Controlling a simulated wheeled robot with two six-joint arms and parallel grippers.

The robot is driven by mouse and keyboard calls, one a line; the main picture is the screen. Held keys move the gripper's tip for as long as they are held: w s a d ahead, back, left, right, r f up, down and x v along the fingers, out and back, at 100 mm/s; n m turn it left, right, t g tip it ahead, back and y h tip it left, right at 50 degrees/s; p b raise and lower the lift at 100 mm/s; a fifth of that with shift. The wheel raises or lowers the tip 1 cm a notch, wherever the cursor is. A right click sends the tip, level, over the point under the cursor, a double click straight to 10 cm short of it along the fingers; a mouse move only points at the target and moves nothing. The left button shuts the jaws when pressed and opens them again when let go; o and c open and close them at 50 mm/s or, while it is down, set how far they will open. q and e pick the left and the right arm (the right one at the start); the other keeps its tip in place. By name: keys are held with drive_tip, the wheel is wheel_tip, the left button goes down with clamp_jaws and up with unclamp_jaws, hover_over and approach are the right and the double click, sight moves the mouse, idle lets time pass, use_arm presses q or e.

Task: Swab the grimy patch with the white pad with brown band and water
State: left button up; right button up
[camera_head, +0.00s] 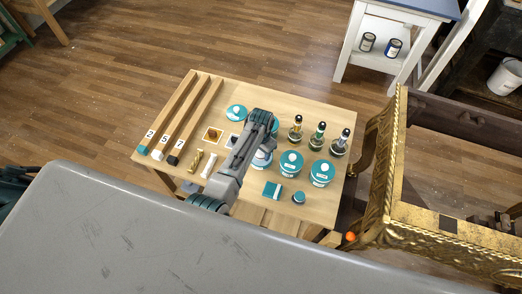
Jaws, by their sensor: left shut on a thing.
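My left gripper (264,118) reaches over the middle of the small wooden table (285,97), pointing away from me. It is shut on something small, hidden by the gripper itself. A white rolled piece (208,165) lies on the table left of my arm beside a gold-brown one (194,161); I cannot make out a brown band on either. Several tubs with teal lids (291,161) stand around my arm; their labels are too small to read, so I cannot tell which holds water.
Three wooden bars marked 2, 5 and 7 (180,118) lie at the table's left. Three dropper bottles (318,136) stand at its right. A teal-and-white block (272,190) lies near its front. A grey surface (180,235) fills the foreground. A white stand (376,45) with cans is behind.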

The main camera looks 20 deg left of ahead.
use_arm(q)
drive_tip(key=shift+f+b, duration=0.3)
drive_tip(key=shift+f, duration=0.15)
idle(0.3)
idle(1.2)
drive_tip(key=shift+s, duration=0.1)
drive_tip(key=shift+p, duration=0.35)
drive_tip(key=shift+r+p, duration=0.25)
drive_tip(key=shift+p, duration=0.05)
wheel_tip(320, 180, up, 4)
drive_tip(key=p, duration=0.4)
drive_tip(key=shift+r+p, duration=0.25)
drive_tip(key=shift+p, duration=0.1)
drive_tip(key=shift+r+p, duration=0.75)
drive_tip(key=shift+r, duration=0.25)
